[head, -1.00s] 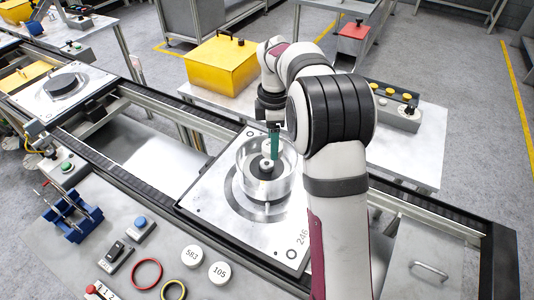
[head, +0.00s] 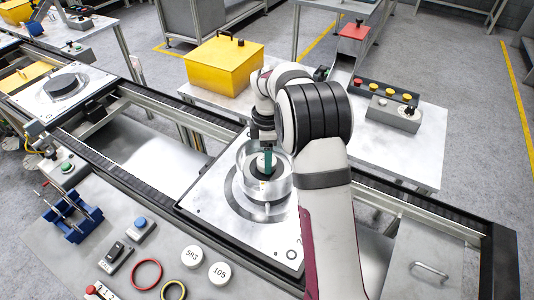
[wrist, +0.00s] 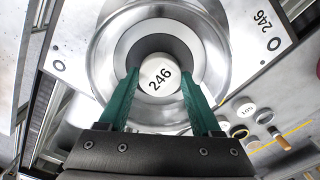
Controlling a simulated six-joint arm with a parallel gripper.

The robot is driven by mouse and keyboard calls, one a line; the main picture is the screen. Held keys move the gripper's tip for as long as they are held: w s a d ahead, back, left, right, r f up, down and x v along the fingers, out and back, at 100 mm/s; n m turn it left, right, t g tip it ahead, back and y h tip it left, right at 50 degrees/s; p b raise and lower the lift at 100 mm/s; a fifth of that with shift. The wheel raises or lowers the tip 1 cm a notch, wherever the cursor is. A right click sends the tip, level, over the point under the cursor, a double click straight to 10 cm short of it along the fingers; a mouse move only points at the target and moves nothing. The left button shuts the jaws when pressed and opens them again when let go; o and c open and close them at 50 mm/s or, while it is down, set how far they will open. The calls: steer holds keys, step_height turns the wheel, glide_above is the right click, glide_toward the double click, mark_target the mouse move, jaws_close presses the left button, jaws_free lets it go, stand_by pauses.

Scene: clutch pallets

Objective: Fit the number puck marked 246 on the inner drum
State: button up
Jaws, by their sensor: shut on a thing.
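My gripper (wrist: 159,78) has its green fingers closed on both sides of the white number puck marked 246 (wrist: 160,80). The number faces up toward the wrist camera. In the wrist view the puck appears over the middle of the inner drum's dark ring (wrist: 158,44), inside the shiny metal outer drum (wrist: 106,55). I cannot tell whether the puck touches the inner drum. In the head view my gripper (head: 267,168) reaches down into the outer drum (head: 284,188). The drum stands on the pallet plate (head: 262,228), whose own 246 mark shows in the wrist view (wrist: 263,22).
Pucks marked 583 (head: 192,256) and 105 (head: 219,274) lie on the front bench with a red ring (head: 147,274) and a yellow ring (head: 173,290). A blue tool rack (head: 72,216) stands at left. A yellow box (head: 222,65) sits behind the conveyor.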

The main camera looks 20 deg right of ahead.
steer(key=o, duration=1.3)
step_height(320, 180, up, 13)
steer(key=s+a+r+m, duration=0.2)
steer(key=s+m, duration=0.2)
steer(key=s, duration=0.3)
steer(key=s+a+r+m, duration=0.2)
steer(key=s+m, duration=0.2)
steer(key=s, duration=0.2)
steer(key=s+a+f+m+y, duration=0.1)
steer(key=s+a+f+m, duration=0.1)
steer(key=s+m, duration=0.4)
steer(key=s+a+f+m, duration=0.2)
steer(key=s+f+m, duration=0.3)
steer(key=s, duration=1)
steer(key=shift+s+m+y, duration=0.25)
steer(key=shift+m+y, duration=0.15)
steer(key=shift+m, duration=0.8)
steer(key=shift+d+f, duration=0.1)
